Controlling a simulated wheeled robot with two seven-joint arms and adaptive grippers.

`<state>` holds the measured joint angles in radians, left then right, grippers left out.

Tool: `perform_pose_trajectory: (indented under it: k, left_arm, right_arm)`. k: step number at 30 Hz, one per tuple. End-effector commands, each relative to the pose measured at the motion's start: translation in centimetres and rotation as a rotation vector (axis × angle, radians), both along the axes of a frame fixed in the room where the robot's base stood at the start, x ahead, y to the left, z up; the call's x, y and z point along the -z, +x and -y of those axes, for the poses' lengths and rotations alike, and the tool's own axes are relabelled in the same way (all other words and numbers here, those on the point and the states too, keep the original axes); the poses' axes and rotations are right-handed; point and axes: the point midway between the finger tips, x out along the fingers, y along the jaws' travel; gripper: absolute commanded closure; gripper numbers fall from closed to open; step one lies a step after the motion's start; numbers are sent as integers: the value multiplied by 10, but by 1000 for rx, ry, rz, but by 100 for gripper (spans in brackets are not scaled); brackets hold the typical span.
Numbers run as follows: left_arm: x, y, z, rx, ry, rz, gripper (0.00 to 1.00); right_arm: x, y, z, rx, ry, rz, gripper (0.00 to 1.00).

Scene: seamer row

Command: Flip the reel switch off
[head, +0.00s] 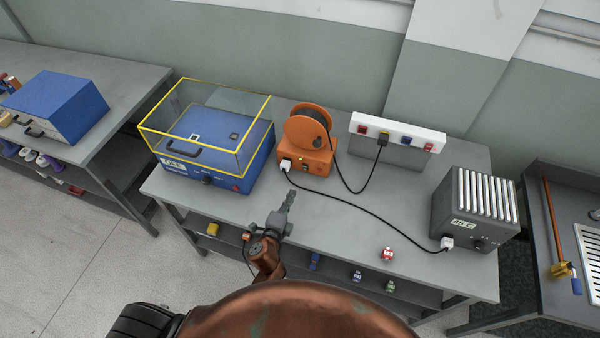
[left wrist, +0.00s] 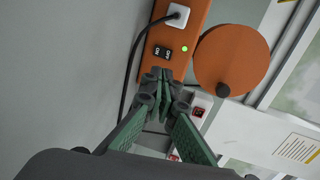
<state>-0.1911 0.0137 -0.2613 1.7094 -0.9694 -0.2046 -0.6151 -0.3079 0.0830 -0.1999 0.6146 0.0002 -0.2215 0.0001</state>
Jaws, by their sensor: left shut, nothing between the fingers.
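The orange cable reel (head: 306,128) stands on the grey bench in the head view, its drum above a box-shaped base (head: 318,163). In the left wrist view the base shows a black rocker switch (left wrist: 162,52) marked ON and OFF. A green light (left wrist: 184,48) glows beside it, and a white plug (left wrist: 177,14) sits in the base's socket. Which side of the rocker is pressed I cannot tell. My left gripper (head: 289,195) is shut and empty, in front of the reel. In the left wrist view its fingertips (left wrist: 162,76) appear close to the switch; contact is unclear. My right gripper is not in view.
A blue machine (head: 255,160) with a clear yellow-edged cover stands left of the reel. A black cable runs from the reel to a grey heater (head: 465,212) at right. Another reaches the white socket strip (head: 405,128) behind. The bench front between them is mostly clear.

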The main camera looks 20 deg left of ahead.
Motion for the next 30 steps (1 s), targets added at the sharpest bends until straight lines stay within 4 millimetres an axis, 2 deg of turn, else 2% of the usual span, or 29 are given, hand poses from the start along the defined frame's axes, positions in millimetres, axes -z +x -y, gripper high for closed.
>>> perform_pose_trajectory:
  k: [11, 15, 21, 30]
  left_arm:
    - [15, 76, 2, -3, -1, 0, 100]
    - [12, 99, 2, -2, -1, 1, 100]
    - [11, 116, 2, -3, 0, 0, 100]
    - [11, 119, 2, -4, -1, 0, 100]
  right_arm:
    - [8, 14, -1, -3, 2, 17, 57]
    - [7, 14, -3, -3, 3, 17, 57]
    - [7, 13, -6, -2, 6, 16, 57]
    - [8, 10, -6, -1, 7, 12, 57]
